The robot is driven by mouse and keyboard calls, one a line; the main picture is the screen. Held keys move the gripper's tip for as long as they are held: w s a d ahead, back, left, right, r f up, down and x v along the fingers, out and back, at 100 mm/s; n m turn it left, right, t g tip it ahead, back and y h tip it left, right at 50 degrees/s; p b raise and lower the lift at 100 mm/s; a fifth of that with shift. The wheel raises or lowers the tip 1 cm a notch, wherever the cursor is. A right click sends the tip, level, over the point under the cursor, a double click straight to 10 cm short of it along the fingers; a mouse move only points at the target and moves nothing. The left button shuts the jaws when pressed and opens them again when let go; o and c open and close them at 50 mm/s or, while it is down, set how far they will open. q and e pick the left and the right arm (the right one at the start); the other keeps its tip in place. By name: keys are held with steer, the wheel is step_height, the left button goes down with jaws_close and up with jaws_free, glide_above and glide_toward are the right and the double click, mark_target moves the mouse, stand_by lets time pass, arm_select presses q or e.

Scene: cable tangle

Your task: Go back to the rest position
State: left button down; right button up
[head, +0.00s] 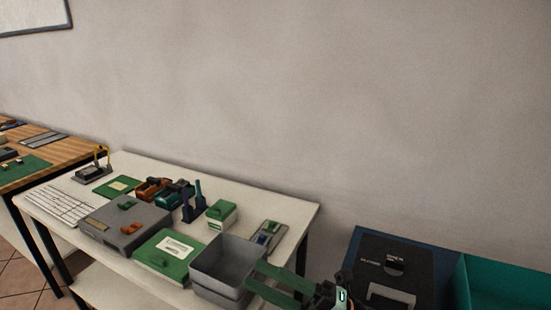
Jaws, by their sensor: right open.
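My right gripper (275,287) shows at the bottom of the head view, right of centre. Its two long green fingers point left and are spread apart, with nothing seen between them. It is in front of the right end of the white table (290,207), beside a grey open bin (228,262). The rest of the right arm is cut off by the bottom edge. My left gripper does not show in this view.
The white table holds a grey case (124,225), a green board (165,256), a green box (222,214) and a keyboard (62,203). A wooden table (75,150) stands at the left. A dark case (400,262) and teal bin (495,280) are at the right.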

steer(key=w+d+f+m+t+h+p, duration=0.1)
steer(key=d+f+m+t+h, duration=0.5)
steer(key=m, duration=0.5)
steer(key=w+d+f+m+t+h+p, duration=0.15)
steer(key=d+f+m+t+h, duration=0.3)
steer(key=f+m+h, duration=0.45)
steer(key=s+d+f+m+g+h, duration=0.2)
steer(key=s+d+f+m+g, duration=0.1)
steer(key=s+f, duration=0.5)
steer(key=s+d+f+m+g+h, duration=0.2)
steer(key=s+d+f+m+g, duration=0.1)
steer(key=s+f+m, duration=0.4)
step_height(320, 180, down, 4)
steer(key=shift+s+d+r+g+h+p, duration=0.2)
steer(key=shift+s+d+g+h+p, duration=0.15)
steer(key=shift+s+d, duration=0.35)
steer(key=shift+w+d, duration=0.15)
